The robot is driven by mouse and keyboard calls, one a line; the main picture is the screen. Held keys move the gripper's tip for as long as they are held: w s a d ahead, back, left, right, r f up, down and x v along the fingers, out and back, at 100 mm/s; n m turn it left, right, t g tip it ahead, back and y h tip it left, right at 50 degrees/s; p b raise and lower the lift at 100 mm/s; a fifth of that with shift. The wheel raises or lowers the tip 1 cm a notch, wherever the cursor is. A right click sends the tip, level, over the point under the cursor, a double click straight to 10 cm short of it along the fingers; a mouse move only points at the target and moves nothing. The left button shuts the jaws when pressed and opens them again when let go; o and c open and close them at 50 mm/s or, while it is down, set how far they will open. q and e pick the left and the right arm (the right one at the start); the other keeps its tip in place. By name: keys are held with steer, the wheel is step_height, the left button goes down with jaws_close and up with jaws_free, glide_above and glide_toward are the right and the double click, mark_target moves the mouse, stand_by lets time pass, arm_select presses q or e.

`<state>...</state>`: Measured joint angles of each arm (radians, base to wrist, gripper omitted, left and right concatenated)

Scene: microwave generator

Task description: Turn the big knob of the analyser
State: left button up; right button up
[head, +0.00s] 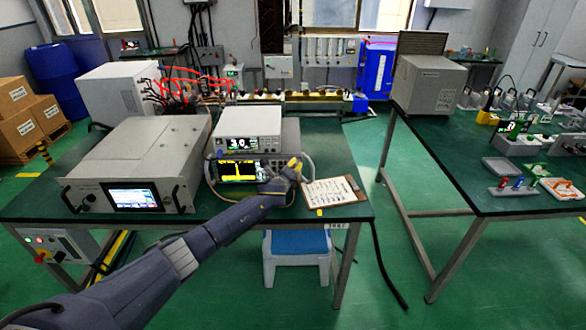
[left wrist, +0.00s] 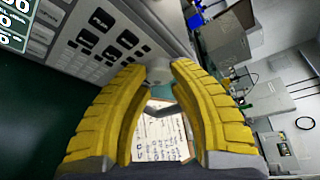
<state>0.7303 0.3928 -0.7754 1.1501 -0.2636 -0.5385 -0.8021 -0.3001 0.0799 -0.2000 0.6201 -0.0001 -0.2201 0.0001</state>
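The analyser (head: 238,168) with the yellow-traced screen sits under a white bench meter on the near green table. Its front panel (left wrist: 95,40) fills the upper left of the left wrist view, with rows of buttons. The big knob (left wrist: 159,72) is a pale round knob between the yellow fingertips of my left gripper (left wrist: 160,68). Both fingertips appear to touch its sides. In the head view my left gripper (head: 290,168) is at the right of the analyser's front, and it hides the knob there. My right gripper is not in view.
The white meter (head: 247,134) stands on the analyser. A large grey unit (head: 140,160) with a display stands to the left. A clipboard (head: 333,193) lies just right of my gripper, and it also shows beyond the fingers in the left wrist view (left wrist: 163,135). A blue-topped stool (head: 298,243) stands below.

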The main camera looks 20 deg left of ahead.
arm_select(q)
jaws_close()
steer(key=shift+f, duration=0.1)
steer(key=n+t+h, duration=0.1)
steer(key=n, duration=0.1)
steer(key=shift+n, duration=0.3)
steer(key=shift+n+t, duration=0.9)
steer(key=shift+n, duration=1.1)
steer(key=o, duration=0.6)
jaws_free()
steer(key=shift+d, duration=0.1)
